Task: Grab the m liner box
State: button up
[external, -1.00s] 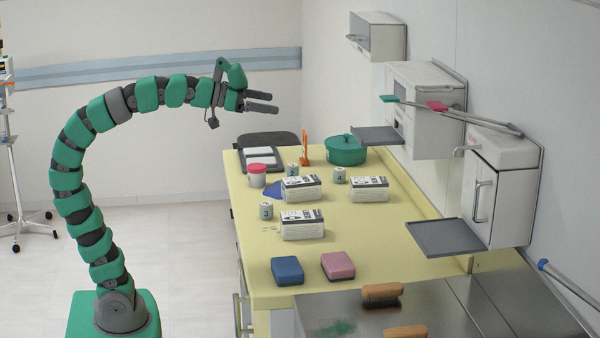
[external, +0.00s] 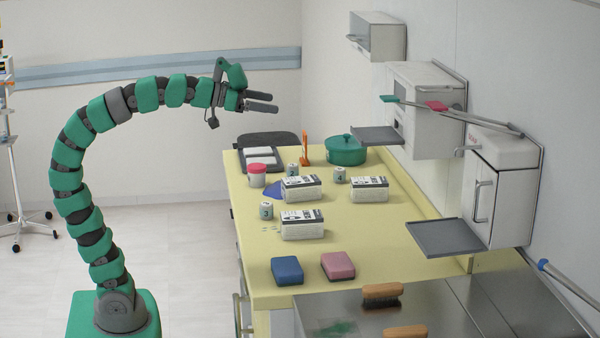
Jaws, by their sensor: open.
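Three similar white boxes with dark print stand on the yellow table (external: 355,235). One box (external: 301,189) is at the back left, one box (external: 369,189) at the back right, and one box (external: 302,225) nearer the front. The print is too small to tell which one is the m liner box. My gripper (external: 275,102) is open and empty, high above the table's far left part, pointing right. It is well apart from all three boxes.
Numbered small cans, such as can 3 (external: 266,210), stand close to the boxes. A green pot (external: 345,150), a red-lidded jar (external: 257,174) and an orange stand (external: 305,148) are behind. Blue (external: 287,271) and pink (external: 338,266) blocks lie in front. Wall trays (external: 445,238) overhang the right side.

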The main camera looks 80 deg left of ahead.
jog(key=d+f+m+g+h+p, duration=0.1)
jog(key=d+f+g+p, duration=0.1)
jog(key=d+f, duration=0.8)
jog(key=n+y+p, duration=0.3)
jog(key=p, duration=0.1)
send_near(299, 215)
jog(key=shift+g, duration=0.4)
jog(key=shift+d+r+p+x, duration=0.15)
jog(key=shift+p+x, duration=0.3)
jog(key=shift+x, duration=0.6)
jog(key=shift+d+r+p+x, duration=0.15)
jog(key=shift+p+x, duration=0.25)
jog(key=shift+x, duration=0.6)
jog(key=shift+a+b+x, duration=0.2)
jog(key=shift+b+x, duration=0.35)
jog(key=shift+x, duration=0.6)
jog(key=shift+a+b+x, duration=0.15)
jog(key=shift+b+x, duration=0.35)
jog(key=shift+x, duration=0.65)
jog(key=shift+w+f, duration=0.1)
jog(key=shift+w, duration=0.35)
